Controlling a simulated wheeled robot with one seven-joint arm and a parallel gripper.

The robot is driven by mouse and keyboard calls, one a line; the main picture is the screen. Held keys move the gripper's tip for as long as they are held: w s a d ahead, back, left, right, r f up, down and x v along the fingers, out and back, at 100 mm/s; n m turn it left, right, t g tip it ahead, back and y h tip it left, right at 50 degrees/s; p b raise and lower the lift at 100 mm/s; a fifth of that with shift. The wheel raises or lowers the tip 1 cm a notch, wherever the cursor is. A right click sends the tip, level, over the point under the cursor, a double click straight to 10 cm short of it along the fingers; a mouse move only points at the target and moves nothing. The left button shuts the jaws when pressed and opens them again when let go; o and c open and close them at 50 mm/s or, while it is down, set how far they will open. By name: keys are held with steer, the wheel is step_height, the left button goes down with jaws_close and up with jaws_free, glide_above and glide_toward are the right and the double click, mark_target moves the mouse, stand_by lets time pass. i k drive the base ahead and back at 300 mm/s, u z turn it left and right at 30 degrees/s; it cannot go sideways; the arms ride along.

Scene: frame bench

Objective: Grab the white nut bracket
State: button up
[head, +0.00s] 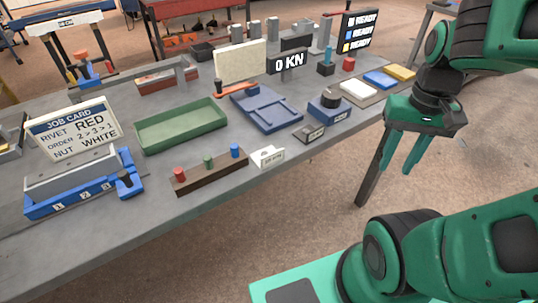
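A small white bracket (267,156) with a dark label on its face sits near the front edge of the grey bench, just right of a brown rivet block. Its label is too small to read. My gripper (396,171) hangs at the right, off the front edge of the bench, with its two green fingers pointing down and apart. It is open and empty, well to the right of the bracket. A job card (73,128) on the left reads rivet red, order 2>3>1, nut white.
The brown block (210,171) holds red, green and blue rivets. White, blue and yellow plates (380,80) lie at the right.

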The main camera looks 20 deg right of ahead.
mark_target(268, 156)
steer(key=k, duration=1)
steer(key=z, duration=1.15)
steer(key=i, duration=0.45)
steer(key=u, duration=0.6)
